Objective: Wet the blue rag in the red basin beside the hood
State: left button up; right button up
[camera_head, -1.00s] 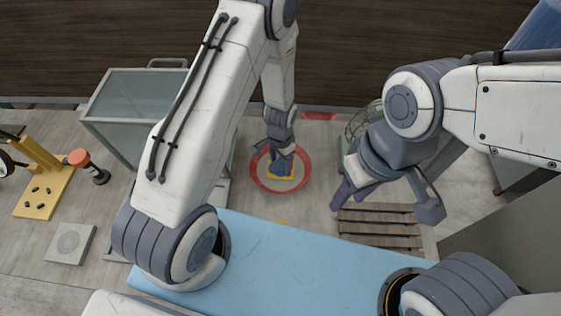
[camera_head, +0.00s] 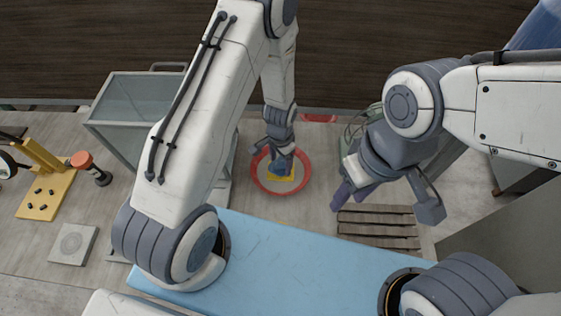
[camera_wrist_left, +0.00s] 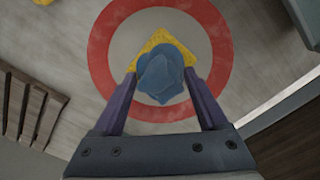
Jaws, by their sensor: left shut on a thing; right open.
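The blue rag (camera_head: 281,163) is a crumpled lump at my left gripper (camera_head: 281,167), which is shut on it; it also shows between the fingers in the left wrist view (camera_wrist_left: 163,77). A flat yellow piece (camera_wrist_left: 162,43) shows partly behind the rag. Beyond them is the red basin (camera_wrist_left: 101,60), seen from above as a red ring around a pale grey middle; its depth and any water cannot be told. It also shows in the head view (camera_head: 262,182). The gap between rag and basin cannot be told. My right gripper (camera_head: 350,197) is open and empty.
A glass-topped box (camera_head: 135,98), perhaps the hood, stands left of the basin. A slatted wooden pallet (camera_head: 378,228) lies right of it, near my right gripper. A yellow stand (camera_head: 45,190), an orange-topped knob (camera_head: 81,160) and a grey square plate (camera_head: 73,244) are at left.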

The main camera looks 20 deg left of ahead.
aim_at(280, 162)
pick_arm(q)
jog(key=shift+r+p, duration=1.75)
jog(key=shift+r, duration=0.9)
pick_arm(e)
notch_tip(280, 162, up, 4)
jog(key=shift+f, duration=0.1)
pick_arm(q)
jog(key=shift+f, duration=0.1)
